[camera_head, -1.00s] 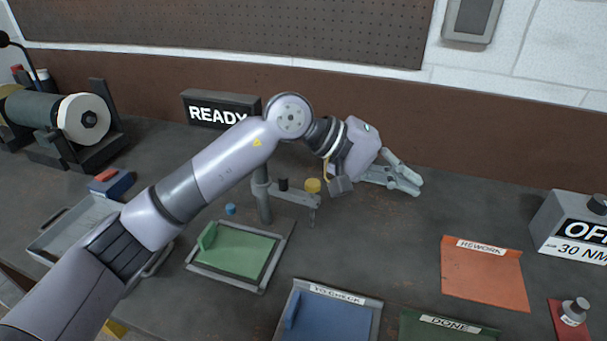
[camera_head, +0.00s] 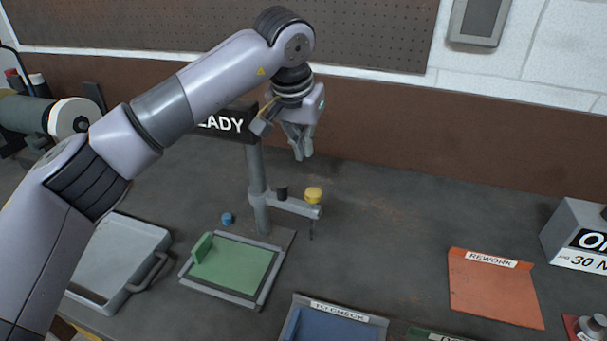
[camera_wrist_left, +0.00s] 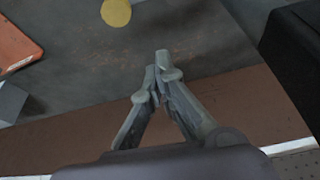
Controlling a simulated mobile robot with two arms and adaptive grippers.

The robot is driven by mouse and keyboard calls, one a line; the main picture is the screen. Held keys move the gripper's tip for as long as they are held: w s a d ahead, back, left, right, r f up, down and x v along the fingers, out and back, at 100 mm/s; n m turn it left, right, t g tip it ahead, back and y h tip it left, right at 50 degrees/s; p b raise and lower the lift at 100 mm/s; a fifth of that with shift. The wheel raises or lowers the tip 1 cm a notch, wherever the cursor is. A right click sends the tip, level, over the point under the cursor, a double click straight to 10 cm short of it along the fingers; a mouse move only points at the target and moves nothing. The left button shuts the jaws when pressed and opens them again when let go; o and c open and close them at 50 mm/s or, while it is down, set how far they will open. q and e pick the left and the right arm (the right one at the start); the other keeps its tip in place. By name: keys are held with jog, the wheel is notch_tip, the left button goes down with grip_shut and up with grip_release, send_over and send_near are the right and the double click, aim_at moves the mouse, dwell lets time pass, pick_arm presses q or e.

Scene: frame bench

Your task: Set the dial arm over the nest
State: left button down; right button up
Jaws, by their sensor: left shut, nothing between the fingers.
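The dial arm (camera_head: 289,204) reaches out to the right from an upright grey post (camera_head: 257,185). It carries a black knob (camera_head: 282,192) and a yellow knob (camera_head: 313,195), with a thin stem (camera_head: 312,230) hanging at its end. The green nest (camera_head: 234,266) lies in front of the post, and the dial arm's end is to the right of it, not above it. My left gripper (camera_head: 302,157) is shut and empty, pointing down above and behind the dial arm. The yellow knob also shows in the left wrist view (camera_wrist_left: 116,12). My right gripper is not in view.
A black READY sign (camera_head: 222,124) stands behind the post. A grey tray (camera_head: 118,260) is at left, a blue TO CHECK tray (camera_head: 335,328) in front, and an orange REWORK mat (camera_head: 492,290) at right. A small blue cap (camera_head: 227,218) is behind the nest. The bench's middle right is clear.

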aim_at(283, 197)
pick_arm(q)
notch_tip(283, 197, down, 9)
jog(key=p, duration=0.4)
jog(key=shift+s+a+f, duration=0.15)
jog(key=shift+s, duration=0.25)
